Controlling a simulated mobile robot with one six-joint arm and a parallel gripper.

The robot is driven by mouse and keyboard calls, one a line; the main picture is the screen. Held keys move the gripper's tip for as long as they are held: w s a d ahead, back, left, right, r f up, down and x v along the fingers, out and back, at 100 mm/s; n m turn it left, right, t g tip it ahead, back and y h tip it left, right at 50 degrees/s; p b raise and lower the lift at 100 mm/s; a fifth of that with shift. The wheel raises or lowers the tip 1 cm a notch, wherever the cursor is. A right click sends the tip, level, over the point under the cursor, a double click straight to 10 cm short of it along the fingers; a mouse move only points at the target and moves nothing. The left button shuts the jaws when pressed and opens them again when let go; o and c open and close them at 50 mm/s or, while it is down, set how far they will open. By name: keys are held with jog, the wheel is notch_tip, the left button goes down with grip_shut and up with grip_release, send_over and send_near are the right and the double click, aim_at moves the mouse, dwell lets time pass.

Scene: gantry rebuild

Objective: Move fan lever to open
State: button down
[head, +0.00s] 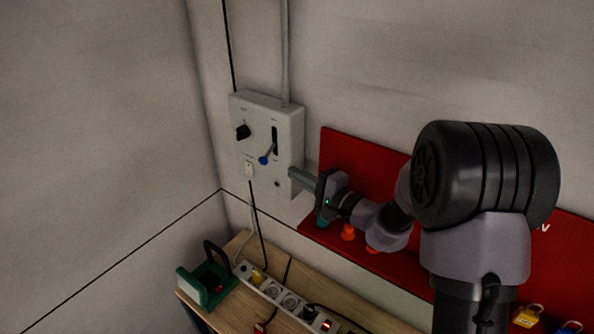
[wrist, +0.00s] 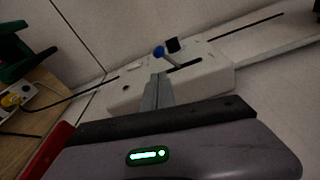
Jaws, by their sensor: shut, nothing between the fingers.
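A pale grey control box (head: 268,142) is fixed to the wall, with a black knob (head: 242,132) and a dark vertical slot (head: 274,138). A lever with a blue ball end (head: 263,160) sticks out beside the lower part of the slot. In the wrist view the blue ball (wrist: 158,52) shows just beyond my fingertips, and the box (wrist: 200,85) lies behind. My gripper (head: 293,173) is shut and empty, to the lower right of the lever and in front of the box. In the wrist view my fingers (wrist: 158,78) look apart from the ball, though depth is hard to judge.
A red board (head: 345,150) with red-orange items hangs right of the box, partly behind my arm. Below, a wooden bench (head: 285,318) holds a green and black tool (head: 208,284) and a power strip (head: 290,300). The wall left of the box is clear.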

aim_at(268, 154)
jog(key=p+x, duration=0.2)
jog(key=x, duration=0.4)
jog(key=shift+w+a, duration=0.25)
